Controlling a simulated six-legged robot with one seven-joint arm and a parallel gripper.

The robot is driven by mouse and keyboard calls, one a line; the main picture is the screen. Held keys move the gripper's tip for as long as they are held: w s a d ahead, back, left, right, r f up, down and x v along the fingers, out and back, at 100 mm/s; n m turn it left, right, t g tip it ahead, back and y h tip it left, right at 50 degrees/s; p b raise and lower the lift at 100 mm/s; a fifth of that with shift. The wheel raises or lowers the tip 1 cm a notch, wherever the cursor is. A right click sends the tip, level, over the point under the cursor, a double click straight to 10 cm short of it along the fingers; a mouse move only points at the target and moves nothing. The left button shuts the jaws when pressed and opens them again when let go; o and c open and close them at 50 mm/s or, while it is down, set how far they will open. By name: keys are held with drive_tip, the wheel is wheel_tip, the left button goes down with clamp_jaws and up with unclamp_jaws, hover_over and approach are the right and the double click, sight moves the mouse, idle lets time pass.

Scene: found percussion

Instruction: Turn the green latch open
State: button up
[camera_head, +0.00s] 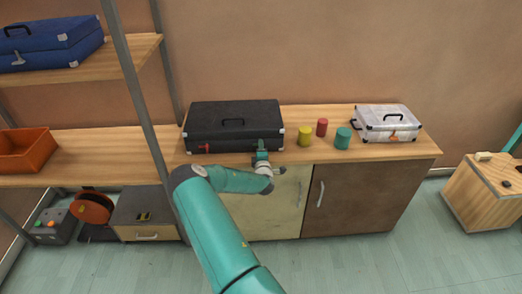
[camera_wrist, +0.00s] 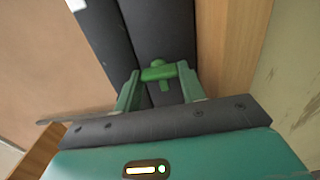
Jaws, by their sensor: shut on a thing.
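A black case (camera_head: 235,122) with a handle on its lid lies shut on the wooden counter. Its green latch (camera_wrist: 158,73) shows in the wrist view, across the seam at the case's front. My gripper (camera_head: 262,155) is at the right part of the case's front. In the wrist view, my gripper (camera_wrist: 160,76) has one finger at each side of the green latch and is shut on it. The latch cannot be made out behind my gripper in the head view. A red latch (camera_head: 205,148) sits at the left of the case's front.
Yellow (camera_head: 305,136), red (camera_head: 322,127) and teal (camera_head: 343,138) cylinders stand right of the case, then a white case (camera_head: 387,122). A metal shelf post (camera_head: 141,85) rises on the left. Cabinet doors (camera_head: 345,200) are below the counter (camera_head: 300,158).

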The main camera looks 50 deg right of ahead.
drive_tip(key=shift+s, duration=0.1)
drive_tip(key=o, duration=1)
drive_tip(key=v, duration=1.3)
drive_tip(key=shift+s+a, duration=0.25)
